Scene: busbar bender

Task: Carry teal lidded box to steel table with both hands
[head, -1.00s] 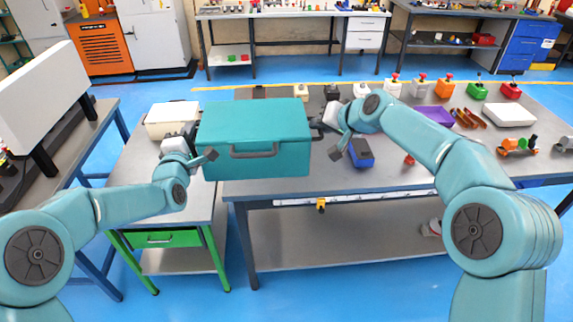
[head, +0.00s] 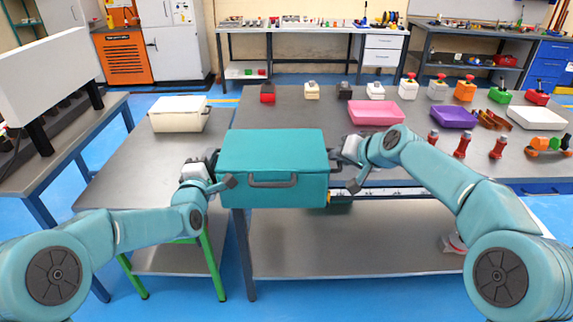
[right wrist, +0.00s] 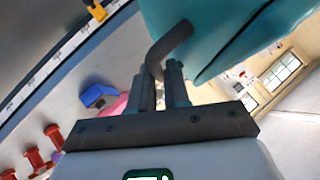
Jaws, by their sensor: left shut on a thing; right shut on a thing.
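The teal lidded box (head: 272,150) hangs level between my two grippers, lid shut, with a dark handle on its front. In the head view it covers the left front edge of the long grey-topped table (head: 300,112); the height gap between them is hard to tell. My left gripper (head: 222,182) is shut at the box's left end; the fingers' contact is partly hidden. My right gripper (head: 343,168) is at the right end. In the right wrist view its fingers (right wrist: 160,88) are shut on a dark bent handle (right wrist: 170,45) of the box.
A smaller grey table (head: 135,165) with green legs stands at left, bearing a cream lidded box (head: 180,114). A pink tray (head: 376,112), a purple tray (head: 453,117), a white tray (head: 536,118) and several red posts occupy the long table's right part. Its left-middle top looks clear.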

